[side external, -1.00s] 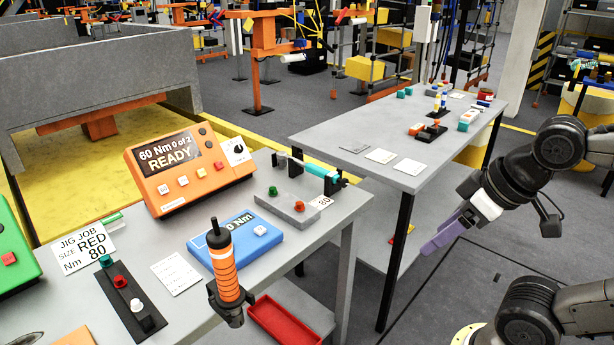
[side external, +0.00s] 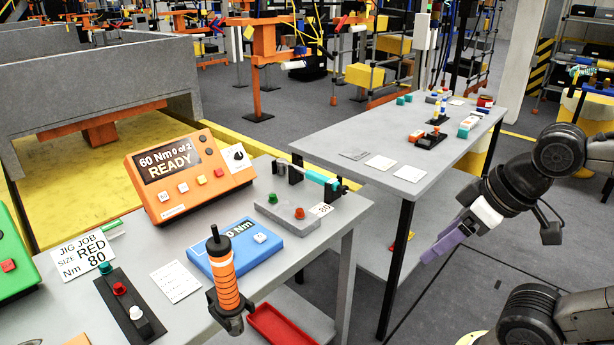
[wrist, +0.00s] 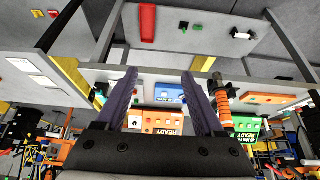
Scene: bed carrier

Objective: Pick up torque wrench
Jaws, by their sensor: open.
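The torque wrench (side external: 223,274) has an orange banded grip with a black top. It stands upright, slightly tilted, in a dark holder at the front edge of the near grey table (side external: 188,322). In the wrist view the orange grip (wrist: 223,110) shows just right of the right finger, apart in depth. My gripper (side external: 432,254) has purple fingers and hangs well to the right of the wrench, in front of the far table. In the wrist view the gripper (wrist: 159,73) is open, with nothing between its fingers. The wrench's lower end is hidden.
An orange console (side external: 189,174) reading "60 Nm 0 of 2 READY" and a blue box (side external: 245,246) stand behind the wrench. A red tray (side external: 281,325) lies below the table edge. A second grey table (side external: 400,145) stands beyond; the floor gap between the tables is clear.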

